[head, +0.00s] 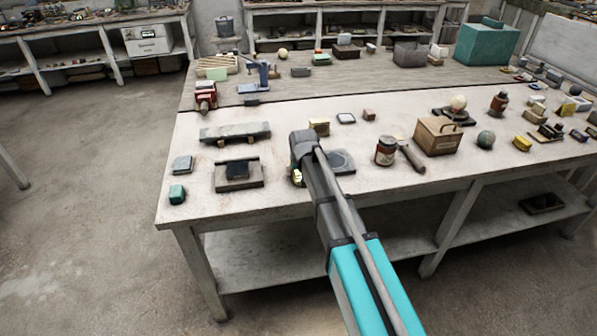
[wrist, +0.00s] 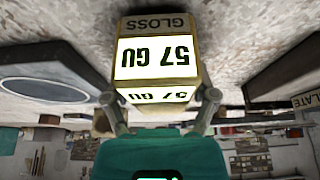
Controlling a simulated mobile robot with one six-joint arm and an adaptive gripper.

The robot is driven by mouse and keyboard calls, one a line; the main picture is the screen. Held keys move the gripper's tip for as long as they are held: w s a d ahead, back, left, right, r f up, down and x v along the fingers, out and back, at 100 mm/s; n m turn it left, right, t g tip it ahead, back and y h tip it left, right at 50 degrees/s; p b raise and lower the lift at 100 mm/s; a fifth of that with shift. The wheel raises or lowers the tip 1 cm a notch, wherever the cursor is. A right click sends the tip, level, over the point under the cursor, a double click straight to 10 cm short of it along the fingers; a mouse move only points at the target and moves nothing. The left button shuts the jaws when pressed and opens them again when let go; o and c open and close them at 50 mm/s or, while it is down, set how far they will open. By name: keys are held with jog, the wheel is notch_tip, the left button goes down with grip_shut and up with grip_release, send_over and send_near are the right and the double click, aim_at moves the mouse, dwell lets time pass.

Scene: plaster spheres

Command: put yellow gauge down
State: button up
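The yellow gauge (wrist: 155,57) is in the middle of the wrist view, upside down in that picture, with white panels reading "57 GU" and a dark "GLOSS" label. My gripper (wrist: 160,97) has one finger on each side of it, and both fingertips appear to touch its sides. In the head view my gripper (head: 298,170) hides most of the gauge; a small yellowish part (head: 297,177) shows low over the near tabletop. I cannot tell whether its base touches the table.
A yellowish block (head: 319,122) stands behind. A jar (head: 386,151) and wooden box (head: 437,140) stand farther right. The front table edge is near.

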jog(key=shift+o, duration=0.6)
jog(key=shift+r, duration=0.25)
jog(key=p+v, duration=1.1)
jog(key=v, duration=0.1)
jog(key=shift+f, duration=0.1)
dwell(0.9)
jog(key=s+d+f+m+g+h, duration=0.1)
jog(key=s+d+m+g, duration=0.2)
jog(key=s+d, duration=1.9)
jog(key=shift+f+g, duration=0.2)
jog(key=shift+g, duration=0.5)
jog(key=shift+o, duration=0.2)
